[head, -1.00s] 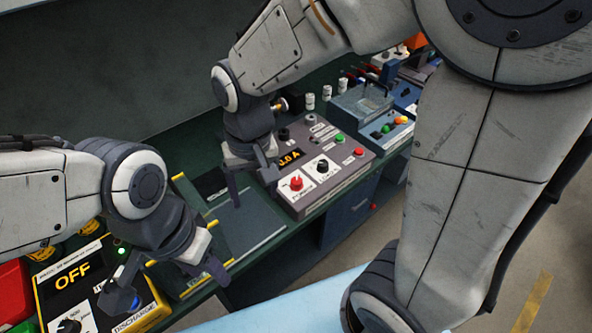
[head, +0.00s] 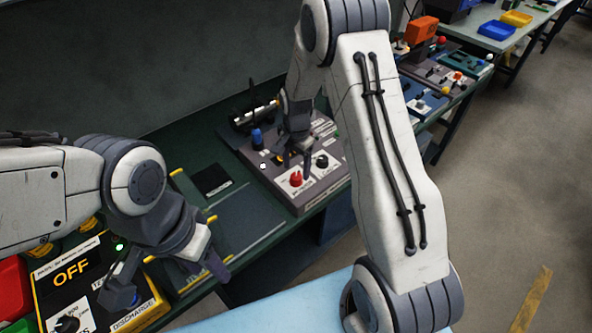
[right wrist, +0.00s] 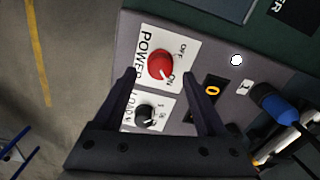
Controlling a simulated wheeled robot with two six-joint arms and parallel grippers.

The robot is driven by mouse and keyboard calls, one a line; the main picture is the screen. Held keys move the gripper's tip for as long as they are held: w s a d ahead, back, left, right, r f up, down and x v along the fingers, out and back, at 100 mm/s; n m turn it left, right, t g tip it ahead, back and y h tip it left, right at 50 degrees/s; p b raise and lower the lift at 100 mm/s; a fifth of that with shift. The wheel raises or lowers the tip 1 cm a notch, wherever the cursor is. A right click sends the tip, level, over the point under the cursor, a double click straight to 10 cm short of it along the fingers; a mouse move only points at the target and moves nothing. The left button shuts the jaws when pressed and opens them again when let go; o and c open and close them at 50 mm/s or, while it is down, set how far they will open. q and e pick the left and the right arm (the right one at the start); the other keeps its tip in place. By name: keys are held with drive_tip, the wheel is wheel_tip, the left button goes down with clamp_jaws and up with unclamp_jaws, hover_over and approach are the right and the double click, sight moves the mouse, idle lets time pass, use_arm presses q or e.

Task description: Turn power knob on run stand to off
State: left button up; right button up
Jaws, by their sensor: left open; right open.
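The run stand is a grey sloped box (head: 330,189) on the green bench. Its red POWER knob (head: 296,179) sits on a white label at the front left corner. In the right wrist view the red knob (right wrist: 160,64) lies ahead between my fingers, with OFF and ON printed beside it; its mark seems to face ON. My right gripper (head: 294,163) is open and points down just behind and above the knob; it also shows in the right wrist view (right wrist: 159,73). I cannot tell whether it touches. My left gripper (head: 221,272) is open and empty, low over the bench front.
A black knob (head: 322,161) on the box is close beside the red one. A blue-capped part (head: 257,138) and a dark rod with pale bands (head: 254,115) stand behind. A yellow-edged box reading OFF (head: 72,271) is at left.

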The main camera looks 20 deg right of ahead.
sight(296, 179)
drive_tip(key=shift+f, duration=1.3)
clamp_jaws()
